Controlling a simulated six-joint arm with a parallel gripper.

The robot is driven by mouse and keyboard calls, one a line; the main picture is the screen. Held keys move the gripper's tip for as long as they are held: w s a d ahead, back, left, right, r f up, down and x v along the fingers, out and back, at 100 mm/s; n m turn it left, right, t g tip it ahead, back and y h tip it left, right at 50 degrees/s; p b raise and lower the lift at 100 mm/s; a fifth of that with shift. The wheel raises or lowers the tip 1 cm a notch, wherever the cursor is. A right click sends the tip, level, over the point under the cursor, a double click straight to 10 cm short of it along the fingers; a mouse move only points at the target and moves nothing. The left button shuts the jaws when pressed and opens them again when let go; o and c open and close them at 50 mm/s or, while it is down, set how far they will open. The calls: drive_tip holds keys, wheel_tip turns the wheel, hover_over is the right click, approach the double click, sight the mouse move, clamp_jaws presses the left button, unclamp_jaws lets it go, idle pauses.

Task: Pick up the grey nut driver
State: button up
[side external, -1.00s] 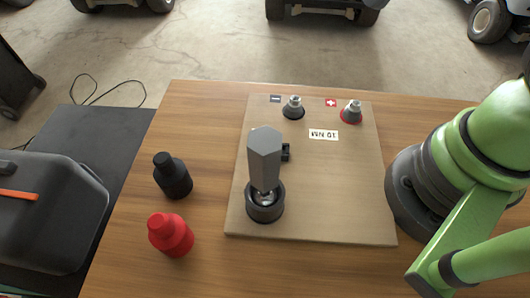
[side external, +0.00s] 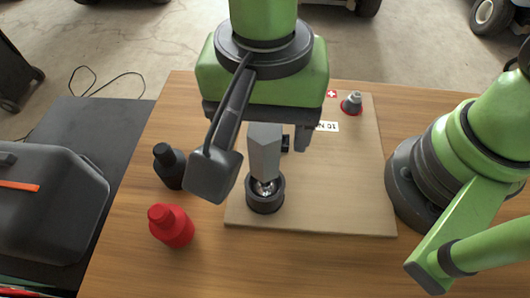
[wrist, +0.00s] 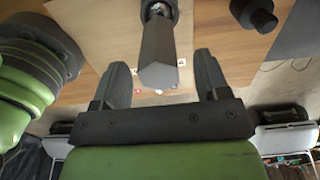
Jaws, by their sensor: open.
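The grey nut driver (side external: 264,150) has a hexagonal grey handle and stands upright in a round black holder (side external: 265,197) on the wooden board (side external: 330,218). Its lower metal end shows in the holder. My gripper (side external: 258,160) is open around the upper handle in the side view, one finger to the left and one to the right. In the wrist view the nut driver (wrist: 157,50) lies between the lines of my two open fingers (wrist: 162,75), with gaps on both sides. I cannot tell whether any finger touches it.
A black cap (side external: 168,166) and a red cap (side external: 171,226) stand on the table left of the board. A red-ringed terminal (side external: 351,103) stands at the board's back right; my gripper hides the other terminal. A dark case (side external: 45,210) lies far left. The table's front is clear.

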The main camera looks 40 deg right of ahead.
sight(265, 169)
drive_tip(key=shift+f, duration=1.55)
clamp_jaws()
drive_tip(key=shift+r, duration=0.1)
